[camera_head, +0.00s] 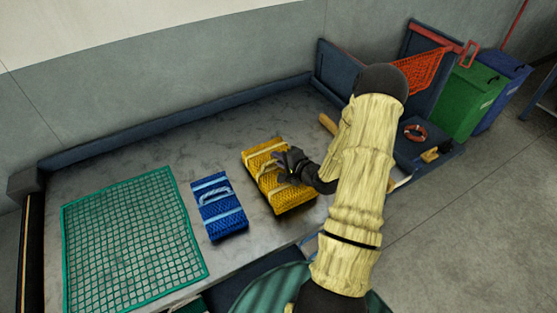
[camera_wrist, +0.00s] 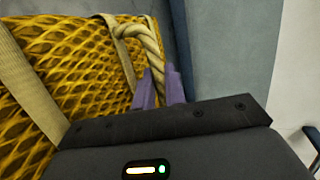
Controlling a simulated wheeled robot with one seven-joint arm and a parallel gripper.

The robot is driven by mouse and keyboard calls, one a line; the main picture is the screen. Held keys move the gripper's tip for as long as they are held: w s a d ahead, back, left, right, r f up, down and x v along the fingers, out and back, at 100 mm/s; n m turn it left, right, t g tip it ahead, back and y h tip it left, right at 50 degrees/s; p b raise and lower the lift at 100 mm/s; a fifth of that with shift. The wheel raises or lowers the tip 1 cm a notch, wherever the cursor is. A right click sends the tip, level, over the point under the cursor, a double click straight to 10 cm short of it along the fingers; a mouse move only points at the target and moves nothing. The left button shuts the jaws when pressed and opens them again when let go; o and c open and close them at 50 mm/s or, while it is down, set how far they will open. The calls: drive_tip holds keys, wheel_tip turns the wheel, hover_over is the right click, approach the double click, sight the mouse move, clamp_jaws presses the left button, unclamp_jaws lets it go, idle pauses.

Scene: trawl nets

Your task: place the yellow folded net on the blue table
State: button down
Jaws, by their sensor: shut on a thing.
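The yellow folded net (camera_head: 279,188) is a flat bundle with pale straps and a rope handle. In the head view it lies on or just above the grey top of a long table (camera_head: 120,165) with a dark blue raised rim; I cannot tell whether it touches. My gripper (camera_head: 289,166) is at its upper right part. In the wrist view the net (camera_wrist: 70,65) fills the left side, and my purple fingers (camera_wrist: 160,90) are shut on its rope handle (camera_wrist: 145,42). The fingertips are partly hidden by the gripper body.
A blue folded net (camera_head: 219,208) lies left of the yellow one, and a green net (camera_head: 130,245) is spread further left. Green (camera_head: 468,98) and blue (camera_head: 502,85) bins stand beyond. The table's back left is clear.

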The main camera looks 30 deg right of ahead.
drive_tip(key=shift+f, duration=0.35)
drive_tip(key=shift+f, duration=0.15)
drive_tip(key=c, duration=1.5)
unclamp_jaws()
drive_tip(key=shift+o, duration=0.2)
drive_tip(key=shift+s, duration=0.15)
drive_tip(key=shift+s+d, duration=0.2)
drive_tip(key=shift+s, duration=0.15)
wheel_tip(320, 180, up, 4)
drive_tip(key=b, duration=0.1)
hover_over(303, 187)
